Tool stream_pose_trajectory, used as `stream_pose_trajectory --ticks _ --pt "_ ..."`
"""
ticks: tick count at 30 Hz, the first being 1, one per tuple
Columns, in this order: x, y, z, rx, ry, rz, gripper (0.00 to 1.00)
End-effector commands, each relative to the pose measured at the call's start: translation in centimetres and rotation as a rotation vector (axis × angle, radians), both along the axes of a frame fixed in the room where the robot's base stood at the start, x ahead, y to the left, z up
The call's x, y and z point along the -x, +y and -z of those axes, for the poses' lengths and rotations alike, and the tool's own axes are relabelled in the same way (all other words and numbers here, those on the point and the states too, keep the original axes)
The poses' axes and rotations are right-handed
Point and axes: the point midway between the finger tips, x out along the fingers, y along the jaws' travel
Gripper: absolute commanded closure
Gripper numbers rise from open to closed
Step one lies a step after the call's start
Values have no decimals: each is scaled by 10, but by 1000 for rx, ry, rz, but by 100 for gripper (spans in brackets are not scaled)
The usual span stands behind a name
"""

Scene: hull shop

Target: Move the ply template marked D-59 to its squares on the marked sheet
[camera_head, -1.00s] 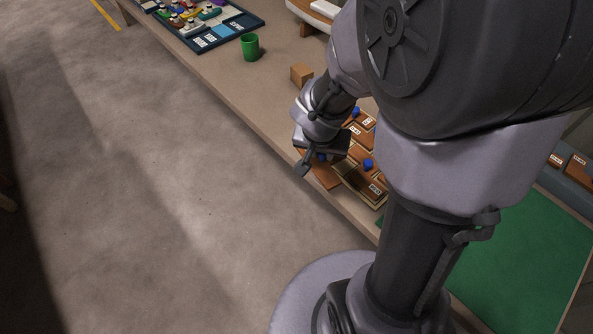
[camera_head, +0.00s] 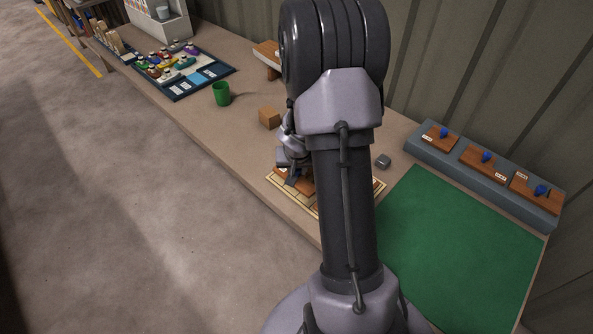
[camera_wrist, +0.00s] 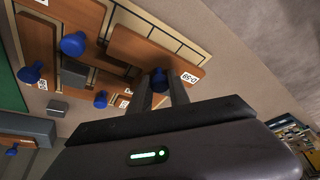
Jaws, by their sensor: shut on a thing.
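The ply template D-59 (camera_wrist: 135,48) is a brown board with a blue knob and a white label, at the top middle of the wrist view. My gripper (camera_wrist: 162,88) is shut on its blue knob. The marked sheet (camera_wrist: 165,24), pale with dark lines, lies under and beside the template; bare squares show along its edge. I cannot tell whether the template touches the sheet. In the head view my gripper (camera_head: 291,178) is over the left part of the sheet (camera_head: 372,200), and my arm hides much of it.
Other blue-knobbed templates (camera_wrist: 38,45) lie on the sheet. A grey rack (camera_head: 465,171) with three templates stands right, behind a green mat (camera_head: 460,245). A small grey block (camera_head: 383,161), wooden block (camera_head: 268,117), green cup (camera_head: 221,94) and boat tray (camera_head: 204,87) stand on the bench.

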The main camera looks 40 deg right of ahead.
Motion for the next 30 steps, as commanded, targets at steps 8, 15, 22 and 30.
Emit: stream_pose_trajectory --ticks 8,15,22,30 --pt "0 1 26 0 0 0 100" --pt "0 1 29 -1 1 1 72" --pt "0 1 28 -1 1 1 56" --pt "3 4 8 0 -1 1 56"
